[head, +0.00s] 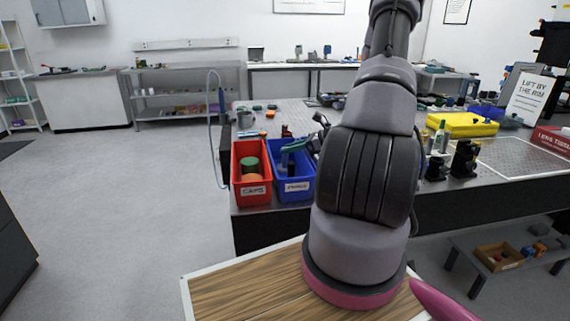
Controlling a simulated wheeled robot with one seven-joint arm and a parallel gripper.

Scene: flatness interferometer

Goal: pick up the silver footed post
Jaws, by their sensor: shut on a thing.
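My arm rises through the middle of the head view and covers part of the workbench. My gripper is not visible in this view; the arm's far end runs out of the top of the picture or is hidden behind its own links. I cannot make out the silver footed post anywhere. The perforated metal workbench (215,119) stands ahead.
A red bin (252,193) labelled "CAPS" and a blue bin (293,187) sit at the bench's near left corner. A yellow case (462,125), a "LIFT BY THE RIM" sign (531,98) and dark devices (464,158) are at right. Floor at left is clear.

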